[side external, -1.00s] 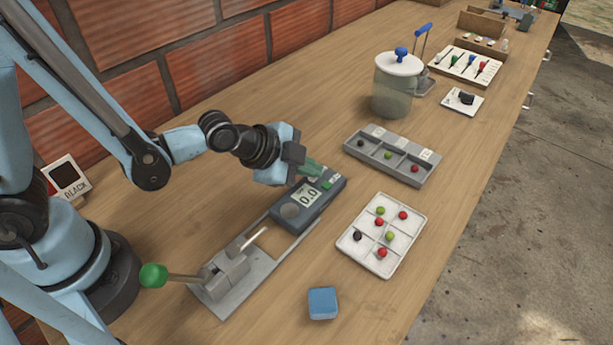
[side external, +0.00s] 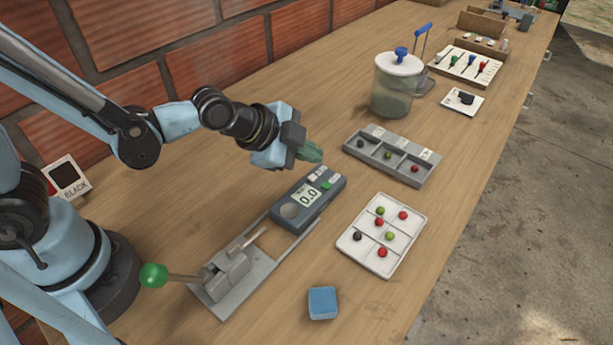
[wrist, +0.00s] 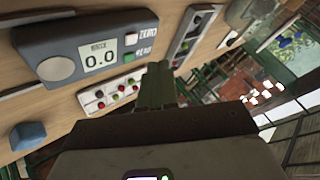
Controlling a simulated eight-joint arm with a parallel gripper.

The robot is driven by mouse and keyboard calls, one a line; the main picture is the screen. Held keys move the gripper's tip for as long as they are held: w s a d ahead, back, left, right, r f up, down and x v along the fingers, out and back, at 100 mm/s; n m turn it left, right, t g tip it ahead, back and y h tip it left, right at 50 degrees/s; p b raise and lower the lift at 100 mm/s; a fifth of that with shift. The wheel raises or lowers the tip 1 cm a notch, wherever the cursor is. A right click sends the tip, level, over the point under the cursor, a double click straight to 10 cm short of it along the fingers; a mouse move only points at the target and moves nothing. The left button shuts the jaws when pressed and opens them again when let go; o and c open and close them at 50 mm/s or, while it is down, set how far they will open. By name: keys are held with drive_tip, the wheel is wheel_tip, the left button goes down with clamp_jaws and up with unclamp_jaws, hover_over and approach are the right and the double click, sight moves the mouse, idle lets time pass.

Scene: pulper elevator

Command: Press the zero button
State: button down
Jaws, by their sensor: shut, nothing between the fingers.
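The grey gauge (side external: 290,214) lies on the bench and its display (side external: 308,195) reads 0.0. It also shows in the wrist view (wrist: 60,41). The green button (side external: 327,184) also shows in the side view. My gripper (side external: 313,153) has green fingers, shut and empty, raised above the bench beyond the button end of the gauge. In the wrist view, the fingers (wrist: 158,84) are apart from both buttons.
A lever press with a green knob (side external: 153,276) stands at the gauge's near end. A grey sorting tray (side external: 431,178), a white tray (side external: 345,243) with coloured balls and a blue block (side external: 322,303) lie nearby. A lidded jar (side external: 391,97) stands behind.

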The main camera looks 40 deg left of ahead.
sight(305, 180)
drive_tip(key=shift+r, duration=1.35)
drive_tip(key=shift+a, duration=0.1)
drive_tip(key=s+a+r+n+y, duration=0.2)
drive_tip(key=s+a+n, duration=0.2)
drive_tip(key=a+n, duration=0.3)
drive_tip(key=s+a+r+n+g+y, duration=0.1)
drive_tip(key=s+a+r+n, duration=0.1)
drive_tip(key=s+a+n, duration=0.2)
drive_tip(key=a+n, duration=0.2)
drive_tip(key=a, duration=0.1)
drive_tip(key=shift+s+n+y, duration=0.35)
drive_tip(key=shift+n+y, duration=0.05)
